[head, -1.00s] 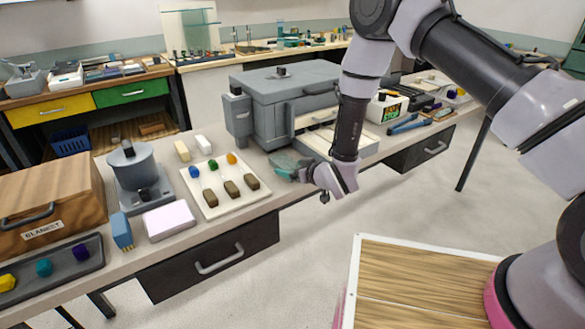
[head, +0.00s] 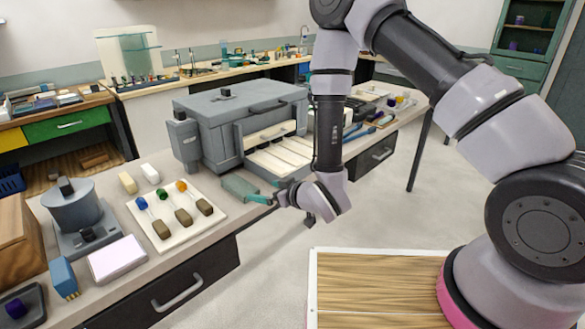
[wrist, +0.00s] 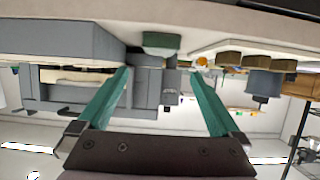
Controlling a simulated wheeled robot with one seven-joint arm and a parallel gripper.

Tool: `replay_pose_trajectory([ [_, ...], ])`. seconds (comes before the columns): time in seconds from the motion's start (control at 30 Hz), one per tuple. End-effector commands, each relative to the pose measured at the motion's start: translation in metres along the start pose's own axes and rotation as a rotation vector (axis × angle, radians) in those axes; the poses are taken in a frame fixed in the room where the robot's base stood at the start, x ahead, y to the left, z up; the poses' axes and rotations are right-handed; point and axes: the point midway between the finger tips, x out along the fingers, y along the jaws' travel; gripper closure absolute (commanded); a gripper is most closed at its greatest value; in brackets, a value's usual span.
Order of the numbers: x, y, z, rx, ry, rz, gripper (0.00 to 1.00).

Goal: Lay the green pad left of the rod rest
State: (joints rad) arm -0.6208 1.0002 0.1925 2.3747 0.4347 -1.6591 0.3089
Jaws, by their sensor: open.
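The green pad (head: 238,187) is a small flat block on the bench, between the white board and the grey kiln. It also shows in the upside-down wrist view (wrist: 162,40), beyond my fingertips. My gripper (head: 264,191) is open, with its teal fingers low by the bench, just right of the pad. The wrist view shows the fingers (wrist: 160,73) spread with nothing between them. The white board (head: 147,214), seemingly the rod rest, lies left of the pad.
The grey kiln (head: 245,108) stands behind the pad, its cream-lined front (head: 279,158) open. A pink-white block (head: 117,259), a blue block (head: 63,277) and a grey pot-like device (head: 75,208) stand left of the board. A narrow bench strip lies between board and pink-white block.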

Motion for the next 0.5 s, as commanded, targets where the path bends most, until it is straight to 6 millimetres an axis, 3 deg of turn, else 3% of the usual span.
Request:
replay_pose_trajectory([
  [0.17, -0.001, 0.001, -0.002, 0.001, 0.001, 0.002, 0.0],
  [0.27, -0.002, 0.013, -0.013, 0.012, -0.005, 0.025, 0.0],
  [0.37, -0.005, 0.043, -0.041, 0.044, -0.021, 0.079, 0.0],
  [0.5, -0.028, 0.102, -0.092, 0.121, -0.069, 0.189, 0.0],
])
